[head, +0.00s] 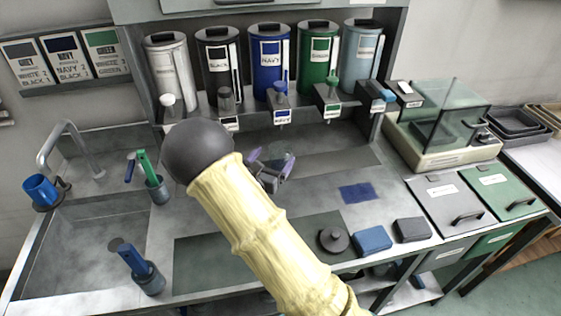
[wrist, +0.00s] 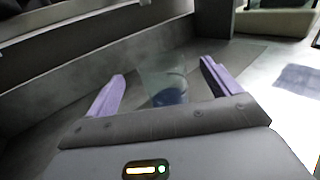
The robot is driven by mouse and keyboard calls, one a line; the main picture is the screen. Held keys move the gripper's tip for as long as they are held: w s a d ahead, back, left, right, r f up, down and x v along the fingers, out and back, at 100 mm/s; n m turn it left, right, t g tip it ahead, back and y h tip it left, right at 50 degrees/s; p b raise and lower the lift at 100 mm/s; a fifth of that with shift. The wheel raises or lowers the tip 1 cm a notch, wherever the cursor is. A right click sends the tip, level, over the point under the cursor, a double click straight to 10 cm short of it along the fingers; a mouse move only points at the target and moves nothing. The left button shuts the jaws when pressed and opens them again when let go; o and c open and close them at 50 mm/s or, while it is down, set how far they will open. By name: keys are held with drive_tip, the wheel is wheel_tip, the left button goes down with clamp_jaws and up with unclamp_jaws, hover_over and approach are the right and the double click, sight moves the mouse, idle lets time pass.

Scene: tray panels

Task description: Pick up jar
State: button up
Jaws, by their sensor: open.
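A clear, see-through jar (wrist: 163,72) stands upright on the grey bench, with something dark blue low in it. It also shows faintly in the head view (head: 283,152), partly behind my gripper. My gripper (head: 271,159) has purple fingers and is open. In the wrist view the jar appears in the gap between the fingertips (wrist: 162,71), apart from both. I cannot tell whether it is inside the jaws or just beyond them. The gripper's body hides the jar's base.
Coloured canisters (head: 270,68) with spouts line the back. A balance with a glass case (head: 440,135) stands at the right. A blue patch (head: 361,192), a grey knobbed disc (head: 334,239) and blue and grey blocks (head: 373,240) lie right of my arm. A sink (head: 85,245) is at left.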

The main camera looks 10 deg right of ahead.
sight(276, 166)
wheel_tip(276, 166, down, 4)
drive_tip(key=shift+f, duration=0.25)
drive_tip(key=shift+x, duration=0.95)
drive_tip(key=shift+w+d+f, duration=0.1)
drive_tip(key=shift+w+d, duration=0.05)
drive_tip(key=shift+w, duration=0.1)
drive_tip(key=shift+d, duration=0.1)
drive_tip(key=p+x, duration=0.1)
drive_tip(key=x, duration=0.4)
drive_tip(key=c, duration=1.4)
